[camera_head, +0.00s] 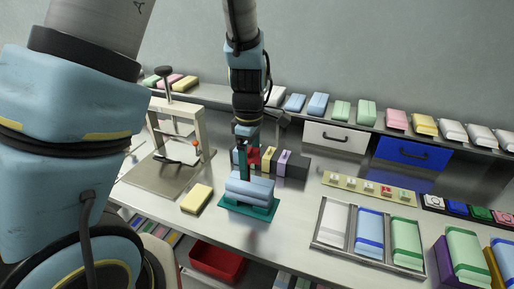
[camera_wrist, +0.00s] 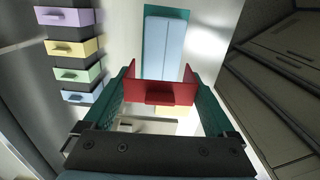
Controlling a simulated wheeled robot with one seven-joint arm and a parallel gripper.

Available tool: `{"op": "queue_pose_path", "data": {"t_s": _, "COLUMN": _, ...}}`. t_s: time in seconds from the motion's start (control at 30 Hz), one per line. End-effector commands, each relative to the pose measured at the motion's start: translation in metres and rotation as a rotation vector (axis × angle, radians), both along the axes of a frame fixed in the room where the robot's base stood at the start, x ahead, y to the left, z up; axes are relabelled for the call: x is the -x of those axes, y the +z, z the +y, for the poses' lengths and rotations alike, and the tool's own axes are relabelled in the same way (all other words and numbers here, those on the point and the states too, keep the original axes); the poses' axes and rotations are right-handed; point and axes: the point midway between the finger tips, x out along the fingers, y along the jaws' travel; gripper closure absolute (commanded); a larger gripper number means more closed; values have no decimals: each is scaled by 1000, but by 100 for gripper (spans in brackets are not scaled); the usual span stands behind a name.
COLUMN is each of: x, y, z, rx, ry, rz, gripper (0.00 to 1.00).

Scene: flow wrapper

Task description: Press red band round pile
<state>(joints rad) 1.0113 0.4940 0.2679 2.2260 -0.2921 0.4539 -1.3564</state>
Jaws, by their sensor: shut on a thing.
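The red band (camera_wrist: 160,92) is a channel-shaped piece with a small tab, held between the green fingers of my gripper (camera_wrist: 160,84). In the head view the red band (camera_head: 254,158) shows partly behind a green finger of my gripper (camera_head: 245,160). The pile (camera_wrist: 165,48) is light blue, like folded cloths, and lies on a green base (camera_head: 263,212). In the head view the pile (camera_head: 250,190) is just in front of my gripper, which partly overlaps its far edge. The band appears apart from the pile in the wrist view; its exact height is unclear.
A dark rack with yellow (camera_head: 268,160) and purple (camera_head: 284,162) bands stands close behind the pile. A yellow block (camera_head: 197,198) lies to its left. A press frame (camera_head: 182,135) stands further left. A tray (camera_head: 330,238) with folded piles is at right. The table between is clear.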

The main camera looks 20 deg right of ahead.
Motion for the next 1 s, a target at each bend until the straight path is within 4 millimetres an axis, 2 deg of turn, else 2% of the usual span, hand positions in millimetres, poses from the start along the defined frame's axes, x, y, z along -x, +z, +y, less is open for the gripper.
{"op": "queue_pose_path", "data": {"t_s": 0.27, "x": 1, "y": -13, "z": 1, "rx": 1, "ry": 0, "rz": -1, "gripper": 60}}
{"op": "queue_pose_path", "data": {"t_s": 1.0, "x": 1, "y": -79, "z": 1, "rx": 1, "ry": 0, "rz": -1, "gripper": 60}}
